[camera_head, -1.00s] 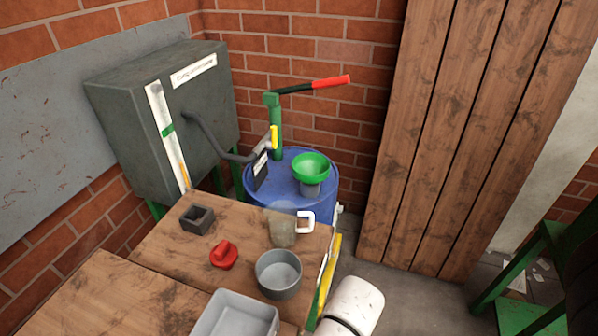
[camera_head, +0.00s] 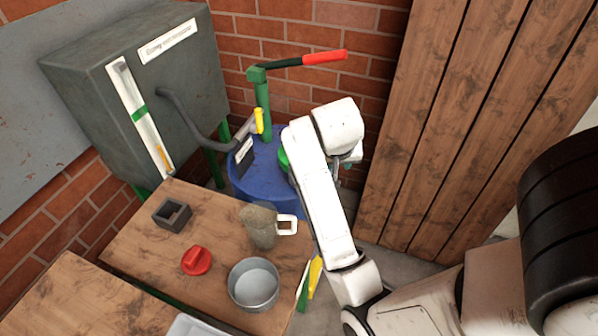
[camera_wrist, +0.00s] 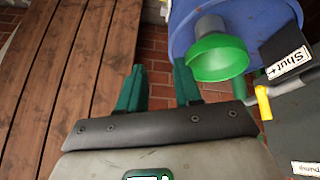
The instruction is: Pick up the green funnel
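The green funnel (camera_wrist: 218,58) sits on top of the blue drum (camera_wrist: 265,22), with a grey piece at its narrow end. In the head view only a sliver of the green funnel (camera_head: 284,159) shows, the rest hidden behind my arm. My gripper (camera_wrist: 160,85) shows in the wrist view with two green fingers apart and nothing between them. The funnel is just beyond and to the right of the fingers, close to the right one; I cannot tell whether they touch.
A green hand pump with a red handle (camera_head: 325,57) rises from the drum, with a yellow-handled valve (camera_head: 259,120) beside it. The table (camera_head: 130,240) holds a jug (camera_head: 262,228), a grey bowl (camera_head: 254,285), a red part (camera_head: 196,261) and a dark square block (camera_head: 172,213). Wooden boards stand right.

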